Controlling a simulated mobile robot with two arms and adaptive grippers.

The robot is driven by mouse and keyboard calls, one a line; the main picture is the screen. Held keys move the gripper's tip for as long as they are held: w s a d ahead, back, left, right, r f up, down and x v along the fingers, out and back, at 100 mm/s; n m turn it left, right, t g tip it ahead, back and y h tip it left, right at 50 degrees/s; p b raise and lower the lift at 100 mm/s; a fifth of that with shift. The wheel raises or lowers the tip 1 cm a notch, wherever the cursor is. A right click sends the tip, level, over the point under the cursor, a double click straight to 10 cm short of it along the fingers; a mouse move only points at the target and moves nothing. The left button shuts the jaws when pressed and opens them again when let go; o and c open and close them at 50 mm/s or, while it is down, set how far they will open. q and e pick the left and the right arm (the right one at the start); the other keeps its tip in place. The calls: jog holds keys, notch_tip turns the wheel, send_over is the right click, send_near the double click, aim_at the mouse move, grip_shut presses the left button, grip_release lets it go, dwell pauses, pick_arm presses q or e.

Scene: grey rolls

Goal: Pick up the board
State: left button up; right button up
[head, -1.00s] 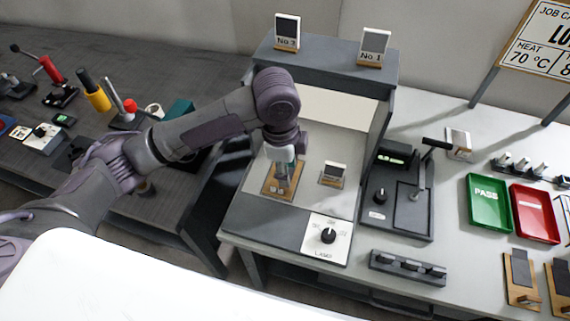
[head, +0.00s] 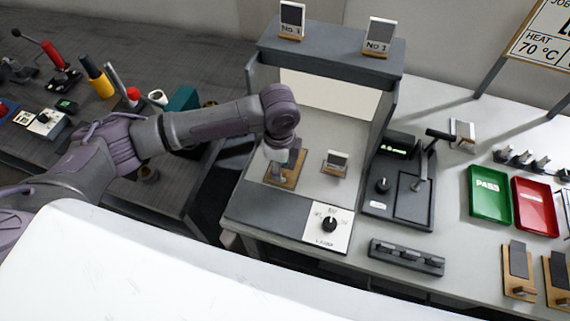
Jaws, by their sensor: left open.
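A brown wooden board (head: 294,172) lies on the light floor of the grey lamp booth, at its left side. My left gripper (head: 278,174) points down over the board and is open, with its fingers at or just above it. The fingers and my wrist hide part of the board, so I cannot tell whether they touch it. My right gripper is not in view.
A small display stand (head: 336,163) sits right of the board inside the booth. The booth's front has a lamp knob (head: 329,225). A black lever device (head: 400,190), a green tray (head: 489,194) and a red tray (head: 535,206) stand further right.

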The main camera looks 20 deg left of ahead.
pick_arm(q)
notch_tip(320, 180, down, 3)
jog(key=shift+s+f, duration=0.1)
jog(key=shift+f, duration=0.05)
jog(key=shift+c, duration=0.2)
grip_shut()
